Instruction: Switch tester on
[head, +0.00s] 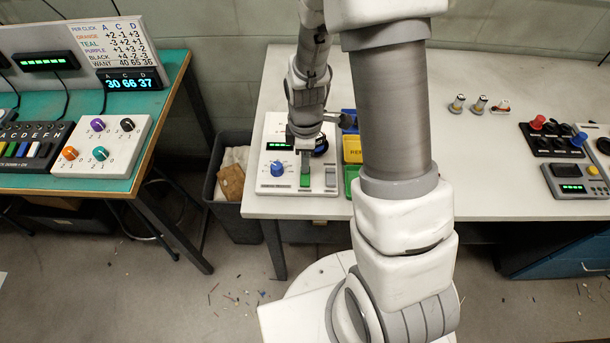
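A white tester box (268,183) sits near the left front corner of the white bench. It has a small display with lit green bars (280,146), a blue knob (278,168) and a green part (305,182) by its front edge. I take this to be the tester, but its labels are too small to read. My gripper (305,170) points down over the box, right of the blue knob and just at or above the green part. I cannot tell whether it touches. The fingers are too small and overlapped to show a gap. My gripper hides part of the panel.
Blue, yellow and green bins (352,150) stand right of the tester, partly behind my arm. Small cylindrical parts (479,103) stand farther right, near several devices (570,180). A separate teal bench (172,72) with knobs and displays is left. A grey waste bin (238,215) stands between the benches.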

